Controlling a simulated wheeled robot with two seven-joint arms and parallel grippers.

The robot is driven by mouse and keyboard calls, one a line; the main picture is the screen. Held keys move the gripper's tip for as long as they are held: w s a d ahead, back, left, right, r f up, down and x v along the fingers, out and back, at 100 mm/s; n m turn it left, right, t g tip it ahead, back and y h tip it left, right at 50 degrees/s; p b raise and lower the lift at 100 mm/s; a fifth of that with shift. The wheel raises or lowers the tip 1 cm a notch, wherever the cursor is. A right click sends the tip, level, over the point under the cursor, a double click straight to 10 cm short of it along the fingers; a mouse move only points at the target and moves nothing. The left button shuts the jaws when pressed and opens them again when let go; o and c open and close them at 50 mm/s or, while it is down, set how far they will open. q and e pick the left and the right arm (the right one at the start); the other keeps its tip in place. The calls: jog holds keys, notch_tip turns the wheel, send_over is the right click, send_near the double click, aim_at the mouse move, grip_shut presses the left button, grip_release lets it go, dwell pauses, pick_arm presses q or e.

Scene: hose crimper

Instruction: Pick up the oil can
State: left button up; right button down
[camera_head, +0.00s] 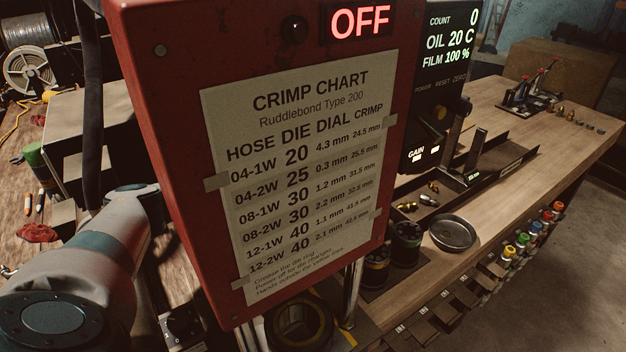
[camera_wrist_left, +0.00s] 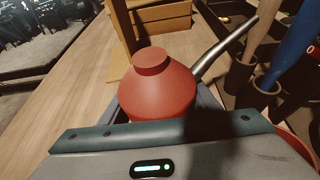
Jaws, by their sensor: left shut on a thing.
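The oil can (camera_wrist_left: 158,88) is red, with a domed body, a short cap and a long metal spout (camera_wrist_left: 232,48) angled up to the right in the left wrist view. My left gripper (camera_wrist_left: 162,108) is shut on the can's body, with its grey housing across the bottom of that view. The fingers are mostly hidden, and I cannot tell whether the can touches the surface below. In the head view my left arm shows at lower left, but its gripper and the can are out of sight. My right gripper is not in view.
A red panel with a crimp chart (camera_head: 300,170) blocks much of the head view. Beside it are a black readout (camera_head: 445,60), a round metal dish (camera_head: 453,233) and dark pots (camera_head: 407,243) on the wooden bench (camera_head: 510,190). Tubes (camera_wrist_left: 285,60) stand right of the can.

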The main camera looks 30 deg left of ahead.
pick_arm(q)
notch_tip(320, 180, up, 10)
jog(key=p, duration=0.1)
dwell(0.8)
jog(key=shift+w+r, duration=0.1)
jog(key=shift+r, duration=0.05)
dwell(0.3)
notch_tip(320, 180, down, 3)
jog(key=b, duration=0.3)
jog(key=shift+a+f, duration=0.1)
jog(key=shift+f, duration=0.1)
jog(key=shift+r, duration=0.1)
